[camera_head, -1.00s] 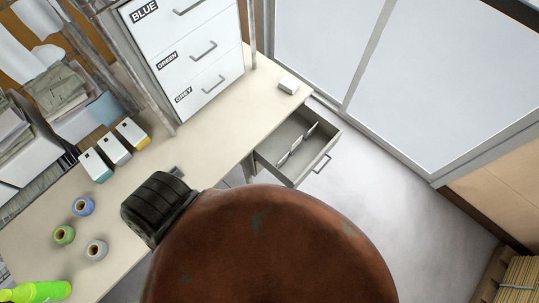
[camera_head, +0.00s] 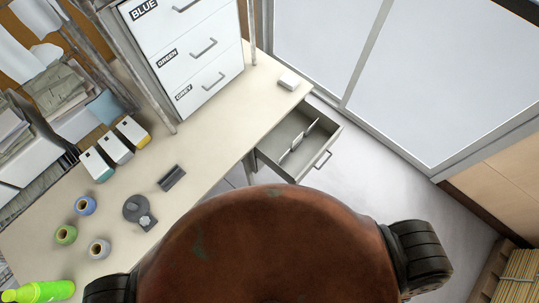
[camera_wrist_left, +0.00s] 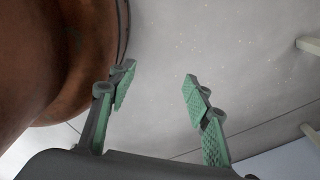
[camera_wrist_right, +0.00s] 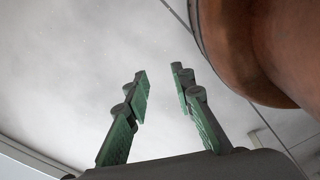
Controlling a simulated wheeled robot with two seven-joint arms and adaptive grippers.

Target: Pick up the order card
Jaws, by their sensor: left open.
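I cannot make out an order card for certain in any view. A small dark slotted block (camera_head: 172,178) stands on the bench, with no card I can make out in it. My left gripper (camera_wrist_left: 158,73) is open and empty in the left wrist view, over pale floor beside my own brown body. My right gripper (camera_wrist_right: 159,72) is open and empty in the right wrist view, also over pale floor. Neither gripper's fingers show in the head view.
An open drawer (camera_head: 327,136) with dividers juts from the bench (camera_head: 215,130). A small white block (camera_head: 289,80) lies near the bench corner.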

